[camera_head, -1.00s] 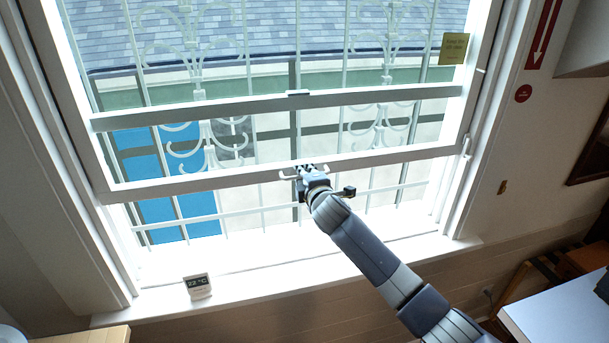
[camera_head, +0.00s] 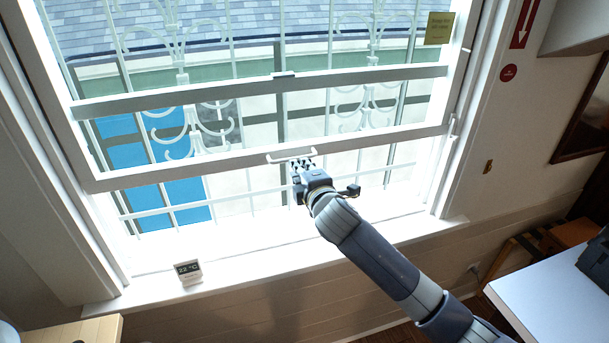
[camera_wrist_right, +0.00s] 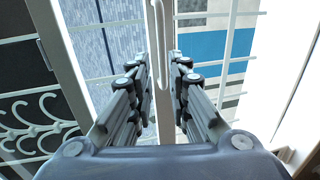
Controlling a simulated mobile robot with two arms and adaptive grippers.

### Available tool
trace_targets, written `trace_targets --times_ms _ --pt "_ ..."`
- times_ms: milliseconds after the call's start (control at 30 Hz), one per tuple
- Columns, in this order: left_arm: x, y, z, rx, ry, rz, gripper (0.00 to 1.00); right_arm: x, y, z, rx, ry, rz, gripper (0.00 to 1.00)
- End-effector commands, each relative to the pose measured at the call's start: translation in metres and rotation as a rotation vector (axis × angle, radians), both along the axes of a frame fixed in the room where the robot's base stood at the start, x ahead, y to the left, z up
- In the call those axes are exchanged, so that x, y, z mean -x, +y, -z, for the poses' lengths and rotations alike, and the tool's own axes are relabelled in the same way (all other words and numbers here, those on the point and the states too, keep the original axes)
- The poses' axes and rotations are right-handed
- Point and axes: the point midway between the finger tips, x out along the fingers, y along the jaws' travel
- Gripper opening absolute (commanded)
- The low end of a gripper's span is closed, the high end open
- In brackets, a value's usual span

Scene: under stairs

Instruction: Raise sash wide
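The lower window sash (camera_head: 215,163) is a white frame standing partly raised, with an open gap between its bottom rail and the sill. A white bar handle (camera_head: 278,160) sits on the bottom rail. My right gripper (camera_head: 303,165) is just below and in front of this handle. In the right wrist view, the right gripper (camera_wrist_right: 160,95) has its fingers apart, either side of the white rail and handle (camera_wrist_right: 157,45). The fingers do not appear closed on the handle; contact cannot be told. My left gripper is out of view.
A small thermometer display (camera_head: 188,271) stands on the white sill (camera_head: 240,262). A yellow note (camera_head: 439,28) is on the glass at upper right. White scrollwork bars (camera_head: 190,120) are outside. A white table (camera_head: 555,300) is at lower right.

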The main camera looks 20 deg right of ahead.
Motion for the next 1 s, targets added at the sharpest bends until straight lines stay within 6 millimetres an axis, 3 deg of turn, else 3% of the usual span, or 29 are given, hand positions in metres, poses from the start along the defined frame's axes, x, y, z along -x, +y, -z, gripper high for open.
trace_targets --times_ms 300,700,767,867,1000 --pt "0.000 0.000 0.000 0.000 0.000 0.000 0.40 0.026 -0.001 -0.006 0.000 -0.001 0.000 0.17" --pt "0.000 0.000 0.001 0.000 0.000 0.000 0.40 0.027 -0.002 0.000 -0.005 0.007 0.003 0.17" --pt "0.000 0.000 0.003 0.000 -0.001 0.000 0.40 0.027 -0.004 0.015 -0.019 0.028 0.009 0.17" --pt "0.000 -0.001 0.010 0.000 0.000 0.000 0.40 0.026 -0.011 0.063 -0.070 0.092 0.033 0.17" --pt "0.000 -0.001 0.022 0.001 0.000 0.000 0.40 0.035 -0.025 0.164 -0.190 0.227 0.092 0.17"
